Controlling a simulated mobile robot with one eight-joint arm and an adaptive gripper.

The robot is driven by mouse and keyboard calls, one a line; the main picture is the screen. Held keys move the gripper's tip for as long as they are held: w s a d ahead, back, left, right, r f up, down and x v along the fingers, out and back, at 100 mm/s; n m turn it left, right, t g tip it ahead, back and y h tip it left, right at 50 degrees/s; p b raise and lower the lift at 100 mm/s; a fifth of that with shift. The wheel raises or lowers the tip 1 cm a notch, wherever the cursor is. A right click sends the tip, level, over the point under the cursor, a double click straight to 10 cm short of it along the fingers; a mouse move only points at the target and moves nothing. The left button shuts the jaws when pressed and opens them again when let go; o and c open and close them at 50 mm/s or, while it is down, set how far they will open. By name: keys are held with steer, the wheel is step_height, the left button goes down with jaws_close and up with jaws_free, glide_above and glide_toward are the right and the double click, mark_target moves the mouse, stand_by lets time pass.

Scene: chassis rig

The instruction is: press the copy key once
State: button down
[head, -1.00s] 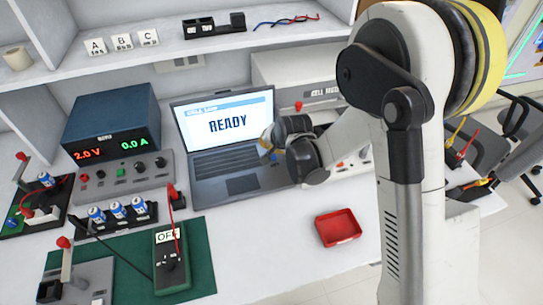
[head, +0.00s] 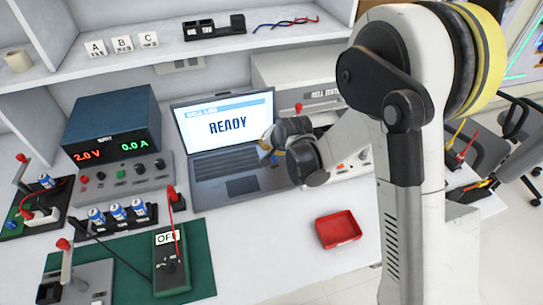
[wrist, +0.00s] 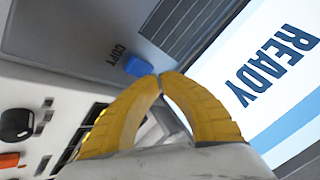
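The copy key is a small blue key (wrist: 138,67) on the laptop's dark deck, with the word COPY printed beside it in the wrist view. The laptop (head: 238,187) stands open on the bench, and its screen (head: 228,122) reads READY. My gripper (wrist: 161,75) has two yellow fingers with their tips together and nothing between them. In the wrist view the tips appear right beside the blue key; whether they touch it I cannot tell. In the head view my gripper (head: 265,152) is over the laptop's right side and hides part of it.
A white cell tester (head: 295,75) stands right of the laptop, partly behind my arm. A red tray (head: 338,243) lies in front. A power supply (head: 110,125), a battery holder (head: 120,230) and a meter on a green mat (head: 203,270) are left.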

steer(key=shift+f+b, duration=0.45)
steer(key=shift+b, duration=0.05)
steer(key=shift+f+b, duration=0.45)
stand_by(0.7)
steer(key=shift+r, duration=0.15)
steer(key=shift+r+p, duration=0.6)
steer(key=shift+r, duration=0.15)
steer(key=shift+r+p, duration=1.65)
steer(key=shift+r, duration=0.9)
